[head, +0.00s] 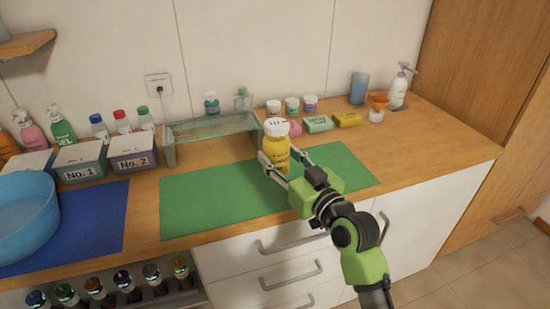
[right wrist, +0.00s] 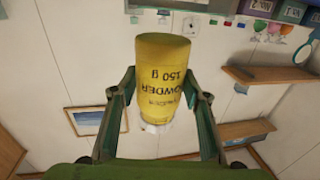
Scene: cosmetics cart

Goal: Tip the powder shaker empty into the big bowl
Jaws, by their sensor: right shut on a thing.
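The powder shaker (head: 276,148) is a yellow bottle with a white cap. In the head view it is upright over the green mat, cap on top; I cannot tell whether its base touches the mat. My right gripper (head: 277,168) is shut on its body, one finger on each side. The right wrist view shows the shaker (right wrist: 162,80) between the fingers, its "POWDER 150 g" lettering upside down in that picture. The big bowl (head: 50,215) is light blue and stands at the far left, cut by the picture edge. My left gripper is not in view.
The bowl stands on a blue mat (head: 105,220). Boxes marked No. 1 (head: 79,174) and No. 2 (head: 132,163) stand behind it. A glass-topped riser (head: 212,126) stands behind the green mat (head: 200,208), whose left part is clear. Small jars and soaps stand at the back right.

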